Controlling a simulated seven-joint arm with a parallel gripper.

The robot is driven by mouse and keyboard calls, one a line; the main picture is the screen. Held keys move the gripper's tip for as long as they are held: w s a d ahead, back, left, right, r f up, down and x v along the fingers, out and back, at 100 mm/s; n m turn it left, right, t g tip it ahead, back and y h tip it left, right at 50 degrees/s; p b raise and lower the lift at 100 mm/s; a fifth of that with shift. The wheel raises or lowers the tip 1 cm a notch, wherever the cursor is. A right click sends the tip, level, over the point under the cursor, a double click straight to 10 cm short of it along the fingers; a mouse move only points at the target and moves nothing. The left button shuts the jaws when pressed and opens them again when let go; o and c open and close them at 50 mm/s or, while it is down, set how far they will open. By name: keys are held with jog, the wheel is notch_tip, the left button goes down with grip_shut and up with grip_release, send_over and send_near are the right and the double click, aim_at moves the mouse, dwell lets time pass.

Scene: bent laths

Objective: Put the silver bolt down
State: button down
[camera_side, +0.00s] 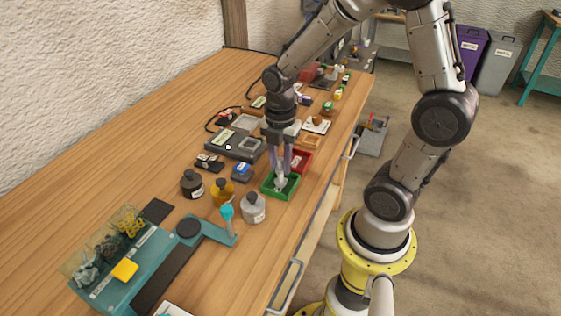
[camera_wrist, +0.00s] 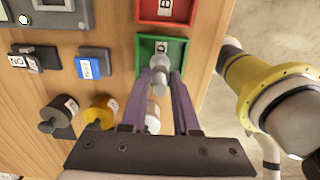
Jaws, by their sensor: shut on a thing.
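The silver bolt (camera_wrist: 155,66) is between the purple fingers of my gripper (camera_wrist: 161,76), which are shut on it. In the side view my gripper (camera_side: 283,178) points down with the bolt (camera_side: 281,183) at its tips. The bolt is over the green tray (camera_side: 268,190), which also shows in the wrist view (camera_wrist: 145,50) with a small label in it. I cannot tell whether the bolt touches the tray floor.
A red tray (camera_side: 305,158) adjoins the green one. A blue block (camera_side: 242,173) sits left of the tray.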

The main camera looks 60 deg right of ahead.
jog(key=shift+f, duration=0.2)
jog(key=c, duration=0.7)
grip_release()
jog(key=shift+o, duration=0.2)
jog(key=shift+r, duration=0.1)
notch_tip(320, 180, up, 12)
jog(key=s+a+r+m+t, duration=0.1)
jog(key=s+a+m+t, duration=0.1)
jog(key=m, duration=0.7)
jog(key=s+a+r+m+t, duration=0.2)
jog(key=s+a+m+t, duration=0.1)
jog(key=s+m, duration=0.4)
jog(key=shift+s+a+m+t, duration=0.25)
jog(key=shift+a+m, duration=0.35)
jog(key=shift+m, duration=0.4)
